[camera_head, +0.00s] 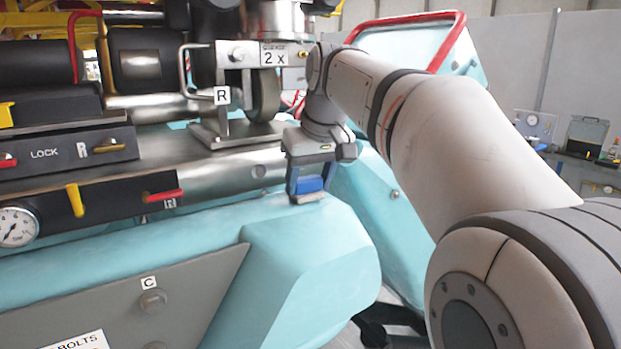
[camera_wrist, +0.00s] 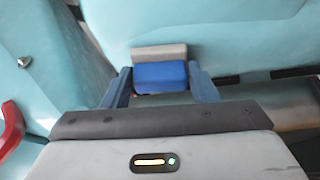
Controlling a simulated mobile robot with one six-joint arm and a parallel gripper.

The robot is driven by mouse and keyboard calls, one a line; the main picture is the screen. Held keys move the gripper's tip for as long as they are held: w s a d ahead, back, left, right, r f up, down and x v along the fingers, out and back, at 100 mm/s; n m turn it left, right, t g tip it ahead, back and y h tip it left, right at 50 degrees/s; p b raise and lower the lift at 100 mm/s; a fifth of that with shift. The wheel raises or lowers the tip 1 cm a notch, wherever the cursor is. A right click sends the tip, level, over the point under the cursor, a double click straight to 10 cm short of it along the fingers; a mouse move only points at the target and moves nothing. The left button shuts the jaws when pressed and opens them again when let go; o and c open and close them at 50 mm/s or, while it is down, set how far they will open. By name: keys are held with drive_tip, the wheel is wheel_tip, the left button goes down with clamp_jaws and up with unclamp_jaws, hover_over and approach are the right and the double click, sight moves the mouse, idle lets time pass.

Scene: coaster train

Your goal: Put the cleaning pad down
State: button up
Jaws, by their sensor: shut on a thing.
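The cleaning pad (camera_wrist: 160,76) is a small block with a blue body and a grey-beige face. It sits between the two blue fingers of my gripper (camera_wrist: 160,88) in the wrist view. In the head view my gripper (camera_head: 309,184) points down and is shut on the pad (camera_head: 308,197), whose pale underside is lowest. The pad is close to the turquoise train body (camera_head: 310,250). I cannot tell whether it touches that surface.
A steel wheel (camera_head: 265,95) on a bracket marked R stands left of my gripper. A black panel marked LOCK (camera_head: 70,152) with red and yellow levers and a gauge (camera_head: 17,226) are at left. A grey bench (camera_head: 585,172) with a case stands at far right.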

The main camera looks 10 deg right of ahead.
drive_tip(key=o, duration=1.3)
drive_tip(key=shift+f, duration=0.1)
drive_tip(key=shift+c, duration=0.2)
drive_tip(key=shift+f, duration=0.2)
drive_tip(key=w+v, duration=0.1)
drive_tip(key=v, duration=0.6)
drive_tip(key=shift+s+r+b, duration=0.2)
drive_tip(key=shift+r+b, duration=0.25)
drive_tip(key=shift+r, duration=0.05)
drive_tip(key=shift+d, duration=0.1)
